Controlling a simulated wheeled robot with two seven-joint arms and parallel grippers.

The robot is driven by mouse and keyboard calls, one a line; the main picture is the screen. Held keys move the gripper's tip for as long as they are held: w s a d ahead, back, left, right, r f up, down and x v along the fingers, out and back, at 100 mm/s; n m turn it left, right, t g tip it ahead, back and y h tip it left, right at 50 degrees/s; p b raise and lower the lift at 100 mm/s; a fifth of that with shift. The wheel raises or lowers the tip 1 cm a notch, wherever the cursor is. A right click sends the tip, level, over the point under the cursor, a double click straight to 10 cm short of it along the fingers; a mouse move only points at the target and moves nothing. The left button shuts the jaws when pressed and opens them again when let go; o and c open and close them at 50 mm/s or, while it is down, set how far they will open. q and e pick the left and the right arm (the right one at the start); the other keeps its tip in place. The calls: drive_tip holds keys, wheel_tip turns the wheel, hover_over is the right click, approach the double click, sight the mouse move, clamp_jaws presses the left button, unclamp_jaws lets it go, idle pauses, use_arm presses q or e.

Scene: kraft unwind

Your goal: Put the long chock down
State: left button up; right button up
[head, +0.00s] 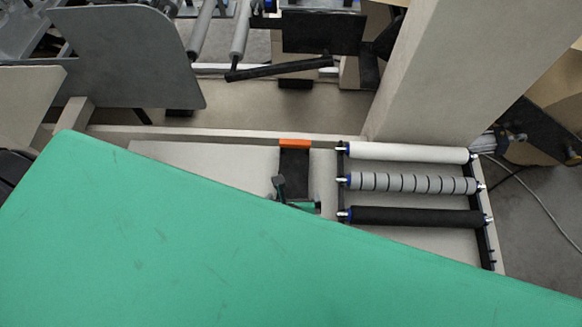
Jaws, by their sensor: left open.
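A dark block with an orange end (294,170) lies on the beige surface left of the rollers. It looks like the long chock, though I cannot be sure. What shows of my left gripper (293,198) is small, dark and green, at the near end of this block. It is open; whether it touches the block I cannot tell. The rest of the left arm is hidden behind a large green surface (230,250). My right gripper is not in view.
A rack holds a white roller (408,152), a grey banded roller (412,184) and a black roller (416,217). A thick beige post (465,70) rises behind it. The beige surface (215,165) is clear left of the block. The green surface covers the foreground.

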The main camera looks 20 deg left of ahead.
sight(294, 175)
use_arm(q)
drive_tip(key=shift+s+d+r+m+y, duration=0.1)
drive_tip(key=shift+s+r+m+y, duration=0.1)
drive_tip(key=shift+r, duration=0.25)
drive_tip(key=shift+s+d+r+m+y, duration=0.1)
drive_tip(key=shift+r+m, duration=0.1)
drive_tip(key=shift+r, duration=0.2)
drive_tip(key=shift+w+a+t, duration=0.1)
drive_tip(key=shift+w+t, duration=0.05)
drive_tip(key=shift+t, duration=0.15)
drive_tip(key=p+x, duration=0.1)
drive_tip(key=x, duration=0.7)
drive_tip(key=shift+w+a+p, duration=0.1)
drive_tip(key=shift+w+p, duration=0.05)
drive_tip(key=shift+p, duration=0.2)
drive_tip(key=x, duration=0.1)
drive_tip(key=p+x, duration=0.1)
drive_tip(key=x, duration=0.1)
drive_tip(key=p+x, duration=0.1)
drive_tip(key=shift+w+a+r, duration=0.1)
drive_tip(key=shift+w+a, duration=0.2)
drive_tip(key=shift+w, duration=0.05)
drive_tip(key=shift+w+f, duration=0.25)
drive_tip(key=shift+f, duration=0.05)
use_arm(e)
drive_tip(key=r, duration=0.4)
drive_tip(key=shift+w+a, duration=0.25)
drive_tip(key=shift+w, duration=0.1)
use_arm(q)
drive_tip(key=c, duration=1.5)
